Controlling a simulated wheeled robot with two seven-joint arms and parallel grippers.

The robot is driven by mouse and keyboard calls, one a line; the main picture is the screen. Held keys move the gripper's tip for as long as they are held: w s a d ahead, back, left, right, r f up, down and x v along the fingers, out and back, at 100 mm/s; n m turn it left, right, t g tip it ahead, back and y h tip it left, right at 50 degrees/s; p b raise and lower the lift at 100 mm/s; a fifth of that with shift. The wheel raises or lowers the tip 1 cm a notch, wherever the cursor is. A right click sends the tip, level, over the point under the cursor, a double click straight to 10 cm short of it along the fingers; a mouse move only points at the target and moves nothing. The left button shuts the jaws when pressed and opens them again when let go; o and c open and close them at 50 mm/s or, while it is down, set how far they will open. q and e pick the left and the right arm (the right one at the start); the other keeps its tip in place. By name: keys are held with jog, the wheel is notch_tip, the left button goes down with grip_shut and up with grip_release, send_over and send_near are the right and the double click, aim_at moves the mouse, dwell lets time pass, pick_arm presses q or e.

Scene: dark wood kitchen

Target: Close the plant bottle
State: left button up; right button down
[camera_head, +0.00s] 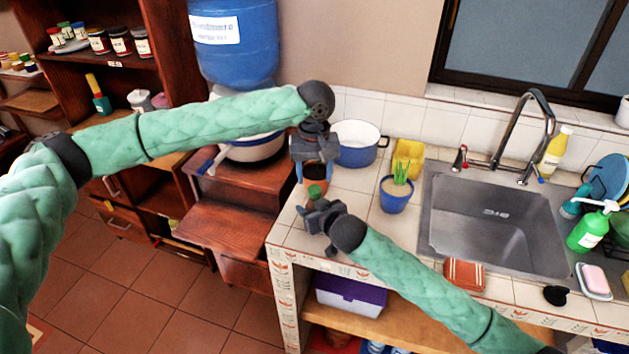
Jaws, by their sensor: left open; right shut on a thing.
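A small green thing (314,191), perhaps the plant bottle or part of it, shows at the tip of my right gripper (318,208) near the counter's left end. My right gripper is shut on it and hides most of it. My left gripper (314,160) points down just above and behind the green thing, with its fingers open. A separate cap cannot be made out.
A blue pot with a green plant (396,196) stands right of my grippers. The sink (480,215) lies to the right. The tiled counter (352,187) is clear between the grippers and plant.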

pick_arm(q)
jog(key=shift+r, duration=0.15)
jog(key=o, duration=0.6)
notch_tip(320, 180, up, 12)
dwell(0.5)
pick_arm(e)
jog(key=c, duration=0.6)
grip_release()
jog(key=shift+c, duration=0.2)
